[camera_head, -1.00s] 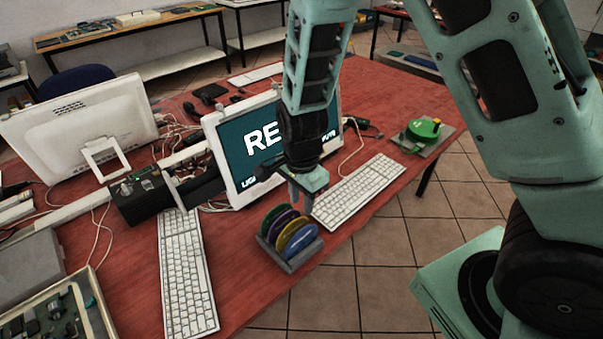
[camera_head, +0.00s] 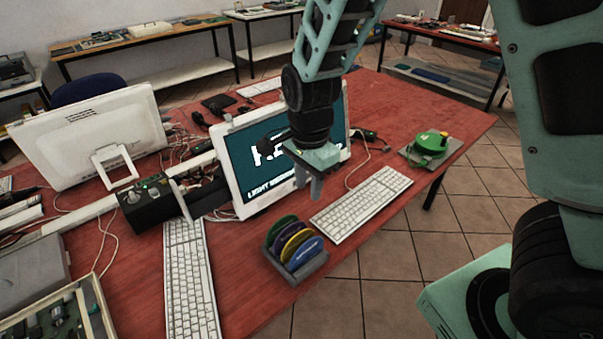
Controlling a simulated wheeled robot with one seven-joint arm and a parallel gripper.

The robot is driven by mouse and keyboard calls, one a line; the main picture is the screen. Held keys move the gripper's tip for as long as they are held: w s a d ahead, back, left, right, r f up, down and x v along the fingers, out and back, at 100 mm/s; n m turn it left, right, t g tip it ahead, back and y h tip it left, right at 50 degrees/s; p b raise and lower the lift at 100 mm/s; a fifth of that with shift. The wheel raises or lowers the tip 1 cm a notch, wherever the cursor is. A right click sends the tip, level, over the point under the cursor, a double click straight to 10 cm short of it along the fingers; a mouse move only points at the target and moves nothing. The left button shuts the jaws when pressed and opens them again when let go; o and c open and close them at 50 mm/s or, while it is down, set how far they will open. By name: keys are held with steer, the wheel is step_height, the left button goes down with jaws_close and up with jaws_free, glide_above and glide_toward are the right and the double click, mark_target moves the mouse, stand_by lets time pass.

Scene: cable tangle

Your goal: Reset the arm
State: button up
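My gripper (camera_head: 312,184) hangs from my teal and black arm, fingers down, in front of the monitor (camera_head: 240,170). It appears above and behind the disc rack (camera_head: 307,272), apart from it, near the white keyboard (camera_head: 362,205). I see nothing held between the fingers. They are small and seen at an angle, so their opening is unclear. The rack holds several coloured discs: green (camera_head: 279,229), purple, yellow and blue (camera_head: 305,254).
A second keyboard (camera_head: 190,282) lies left of the rack. A green round device (camera_head: 431,143) sits on a plate at the table's right. A black box (camera_head: 152,205), cables and a white monitor (camera_head: 92,145) crowd the left. Bare red tabletop (camera_head: 238,246) shows around the rack.

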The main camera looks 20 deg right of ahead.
steer(key=s+a+r+n+b, duration=0.1)
steer(key=s+a+r+n, duration=0.2)
steer(key=s+n, duration=0.7)
steer(key=s+a+r+n+b, duration=0.1)
steer(key=s+a+r+n, duration=0.2)
steer(key=s+n, duration=0.7)
steer(key=shift+a+r+n+y, duration=0.2)
steer(key=shift+n+y, duration=0.1)
steer(key=shift+n, duration=0.8)
